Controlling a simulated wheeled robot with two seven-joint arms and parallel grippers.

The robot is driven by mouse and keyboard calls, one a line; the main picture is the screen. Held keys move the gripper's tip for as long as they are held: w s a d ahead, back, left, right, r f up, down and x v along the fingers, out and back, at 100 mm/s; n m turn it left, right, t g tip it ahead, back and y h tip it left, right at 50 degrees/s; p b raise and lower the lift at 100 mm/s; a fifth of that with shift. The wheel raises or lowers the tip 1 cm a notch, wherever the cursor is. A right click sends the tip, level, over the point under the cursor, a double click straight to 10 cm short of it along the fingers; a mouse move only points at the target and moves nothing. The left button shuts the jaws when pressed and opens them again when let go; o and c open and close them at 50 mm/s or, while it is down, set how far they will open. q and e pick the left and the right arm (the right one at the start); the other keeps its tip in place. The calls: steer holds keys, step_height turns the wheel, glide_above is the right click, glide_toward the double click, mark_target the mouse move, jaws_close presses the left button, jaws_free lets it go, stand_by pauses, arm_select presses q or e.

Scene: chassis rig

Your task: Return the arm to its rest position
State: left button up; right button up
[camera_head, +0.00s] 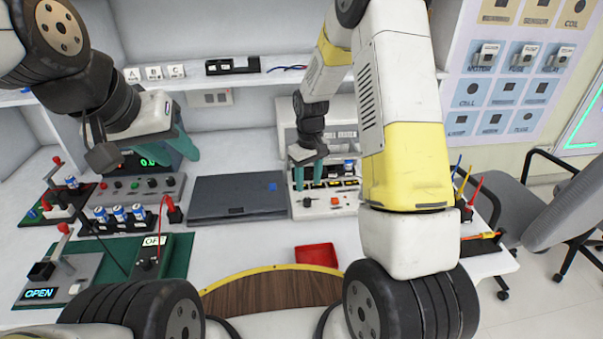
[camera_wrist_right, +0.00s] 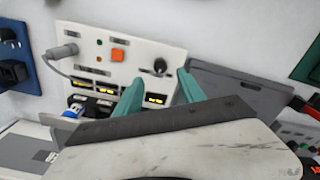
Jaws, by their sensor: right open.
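My right arm reaches from the right of the head view to the white control panel (camera_head: 326,200) at the back of the bench. My right gripper (camera_head: 308,165) is open there, its teal fingers in front of or over the panel. In the right wrist view my right gripper (camera_wrist_right: 158,90) has its fingers apart with nothing between them. The panel (camera_wrist_right: 130,52) shows an orange button, a black knob and lit yellow displays. My left gripper (camera_head: 147,158) is open at the left, in front of a meter with green digits (camera_head: 148,161). Nothing shows in its fingers.
A closed dark laptop-like case (camera_head: 237,197) lies mid-bench. A red tray (camera_head: 317,255) sits near the front edge. Blue-and-white cylinders (camera_head: 120,213) and switch boxes (camera_head: 60,275) fill the left side. A shelf (camera_head: 225,78) runs behind. A chair (camera_head: 560,205) stands at the right.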

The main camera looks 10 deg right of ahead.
steer(key=shift+r, duration=0.25)
steer(key=s+d+r+m+t, duration=0.1)
steer(key=s+r, duration=0.2)
steer(key=r, duration=0.3)
steer(key=s+r+t+y, duration=0.1)
steer(key=s+r, duration=0.1)
steer(key=r, duration=0.4)
steer(key=s+d+r+m+t, duration=0.1)
steer(key=s+r, duration=0.2)
steer(key=r, duration=0.3)
steer(key=s+r+m+t, duration=0.1)
steer(key=s+r, duration=0.4)
steer(key=s, duration=0.3)
steer(key=s+r+m+t+y, duration=0.1)
steer(key=s+r+t, duration=0.1)
steer(key=s+r, duration=0.3)
steer(key=s, duration=0.3)
steer(key=shift+s+d+m, duration=0.15)
steer(key=shift+d+m, duration=0.05)
steer(key=shift+m, duration=0.2)
steer(key=shift+c, duration=0.5)
